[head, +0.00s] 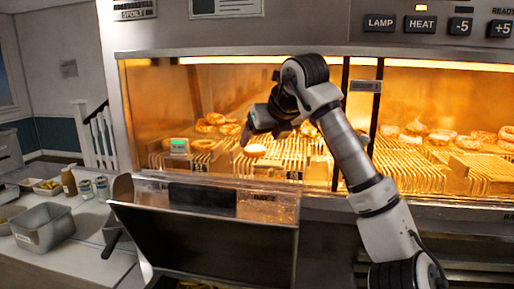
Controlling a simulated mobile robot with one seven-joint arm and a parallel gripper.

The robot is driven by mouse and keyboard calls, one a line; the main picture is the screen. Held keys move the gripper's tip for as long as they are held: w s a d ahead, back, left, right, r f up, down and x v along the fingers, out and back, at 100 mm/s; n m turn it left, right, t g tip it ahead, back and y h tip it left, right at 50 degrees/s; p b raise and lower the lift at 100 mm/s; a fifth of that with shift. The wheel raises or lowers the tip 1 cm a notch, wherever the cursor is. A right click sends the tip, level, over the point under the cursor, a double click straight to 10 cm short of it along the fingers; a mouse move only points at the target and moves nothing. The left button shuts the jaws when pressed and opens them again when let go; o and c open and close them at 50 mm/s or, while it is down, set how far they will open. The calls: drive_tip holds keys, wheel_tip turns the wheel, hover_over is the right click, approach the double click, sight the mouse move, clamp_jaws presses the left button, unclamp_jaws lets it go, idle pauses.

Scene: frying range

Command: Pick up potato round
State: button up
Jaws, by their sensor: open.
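My gripper (246,135) reaches into the lit warming cabinet and is open. A pale, flat potato round (255,150) lies on the slatted rack just below and right of the fingertips. I cannot tell whether the fingers touch it. Several browner rounds, some ring-like, lie farther left in the cabinet (211,120), and one ring-like piece (203,144) lies near the green display. My wrist hides part of the rack and the food behind it.
An upright divider (376,110) splits the cabinet, with more browned pieces (440,136) on the right. A dark raised lid (200,235) stands below the opening. Metal tubs (45,222) and small jars (101,187) stand on the left counter.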

sight(257, 150)
drive_tip(key=shift+p+x, duration=1.15)
drive_tip(key=shift+x, duration=1.2)
drive_tip(key=shift+d, duration=0.2)
drive_tip(key=shift+c, duration=0.5)
drive_tip(key=c, duration=0.8)
